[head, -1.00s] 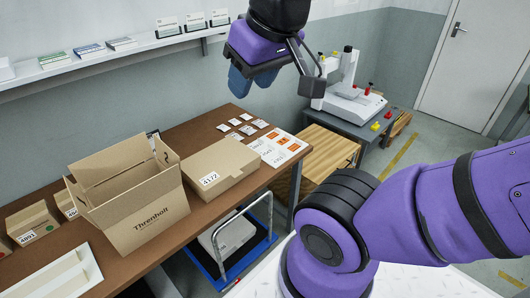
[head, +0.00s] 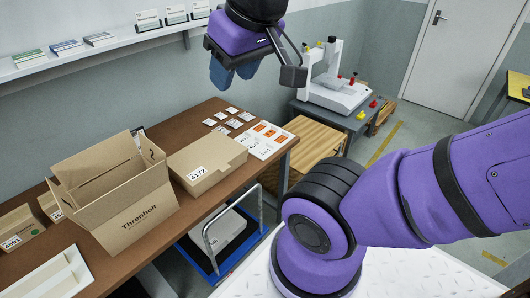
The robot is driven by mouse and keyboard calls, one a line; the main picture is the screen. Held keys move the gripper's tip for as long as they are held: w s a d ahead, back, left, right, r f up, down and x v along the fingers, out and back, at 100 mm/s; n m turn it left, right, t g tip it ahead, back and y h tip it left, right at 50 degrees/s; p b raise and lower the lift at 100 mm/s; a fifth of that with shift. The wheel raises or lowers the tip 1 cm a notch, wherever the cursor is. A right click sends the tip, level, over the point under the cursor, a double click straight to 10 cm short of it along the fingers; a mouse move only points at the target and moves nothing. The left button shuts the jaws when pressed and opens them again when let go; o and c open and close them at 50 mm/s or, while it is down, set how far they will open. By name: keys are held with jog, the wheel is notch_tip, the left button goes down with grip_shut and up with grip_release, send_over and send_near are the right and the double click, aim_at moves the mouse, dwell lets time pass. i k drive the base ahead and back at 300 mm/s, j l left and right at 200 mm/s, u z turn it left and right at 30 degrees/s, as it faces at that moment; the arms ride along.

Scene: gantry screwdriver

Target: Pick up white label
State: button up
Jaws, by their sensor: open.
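Several small white labels (head: 234,123) lie in rows on the brown table near its back right part. A white sheet with orange labels (head: 264,139) lies beside them, toward the table's right end. Which one is the task's white label I cannot tell. My gripper (head: 234,76) hangs above and behind the table, well over the labels and apart from them. Its blue fingers point down, are open and hold nothing visible.
An open Threnholt carton (head: 143,211) and a closed box marked 4172 (head: 208,163) stand on the table (head: 110,262). A shelf (head: 110,46) with card stacks runs along the wall. A white gantry device (head: 337,92) stands on a grey table at right.

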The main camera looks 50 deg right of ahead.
aim_at(257, 141)
jog(key=i+l+u, duration=0.1)
jog(key=l, duration=0.25)
jog(key=i+l+u, duration=0.1)
jog(key=l, duration=0.3)
jog(key=i+l+u, duration=0.15)
jog(key=l, duration=0.2)
jog(key=l+u, duration=0.1)
jog(key=l, duration=0.3)
jog(key=i, duration=0.05)
